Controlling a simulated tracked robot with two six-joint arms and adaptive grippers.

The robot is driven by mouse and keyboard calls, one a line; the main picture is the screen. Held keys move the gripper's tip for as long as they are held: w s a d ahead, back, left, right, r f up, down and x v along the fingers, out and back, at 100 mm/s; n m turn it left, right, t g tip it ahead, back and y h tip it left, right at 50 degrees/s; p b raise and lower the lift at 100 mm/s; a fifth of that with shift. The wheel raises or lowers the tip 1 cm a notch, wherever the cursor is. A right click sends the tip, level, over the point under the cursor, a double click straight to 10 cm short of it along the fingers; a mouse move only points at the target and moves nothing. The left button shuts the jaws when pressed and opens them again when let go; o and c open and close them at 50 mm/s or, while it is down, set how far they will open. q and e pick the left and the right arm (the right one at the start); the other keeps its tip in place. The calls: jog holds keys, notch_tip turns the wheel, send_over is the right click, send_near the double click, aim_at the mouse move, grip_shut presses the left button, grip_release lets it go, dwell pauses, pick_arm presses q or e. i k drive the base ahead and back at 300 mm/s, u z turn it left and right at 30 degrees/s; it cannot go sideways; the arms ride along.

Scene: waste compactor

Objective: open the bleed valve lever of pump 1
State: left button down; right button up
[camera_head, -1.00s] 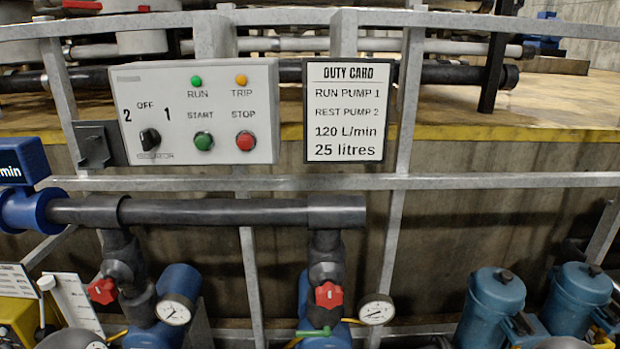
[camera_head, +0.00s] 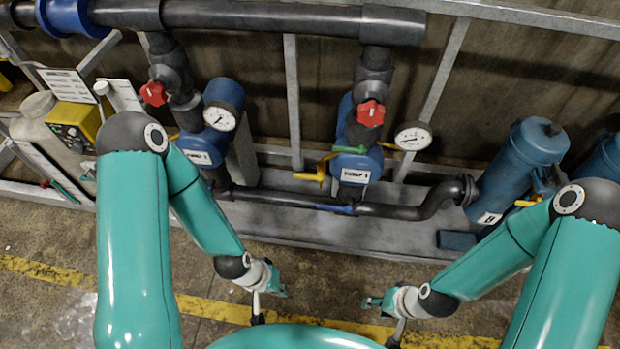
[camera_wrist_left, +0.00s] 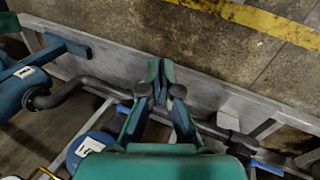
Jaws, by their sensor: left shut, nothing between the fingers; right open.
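Pump 1 (camera_head: 366,163) is a blue body with a white label, below a vertical black pipe. A yellow lever (camera_head: 308,177) sticks out to its left, and a green handle (camera_head: 350,149) lies across its top; I cannot tell for certain which is the bleed lever. A red valve handle (camera_head: 370,113) is above. My left gripper (camera_head: 276,283) is low in front of the pumps, well away from the levers. The left wrist view shows its fingers (camera_wrist_left: 158,82) shut and empty. My right gripper (camera_head: 372,302) is open and empty, to the right of it.
Pump 2 (camera_head: 200,147) stands left of pump 1, with its own red handle (camera_head: 153,93) and gauge (camera_head: 220,118). A black pipe (camera_head: 290,201) runs low in front of the pumps. Blue filter housings (camera_head: 523,160) stand at right. Open floor lies in front.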

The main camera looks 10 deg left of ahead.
aim_at(320, 177)
jog(key=z, duration=0.8)
jog(key=k, duration=1.35)
jog(key=u, duration=0.4)
jog(key=i, duration=1)
jog(key=z, duration=0.05)
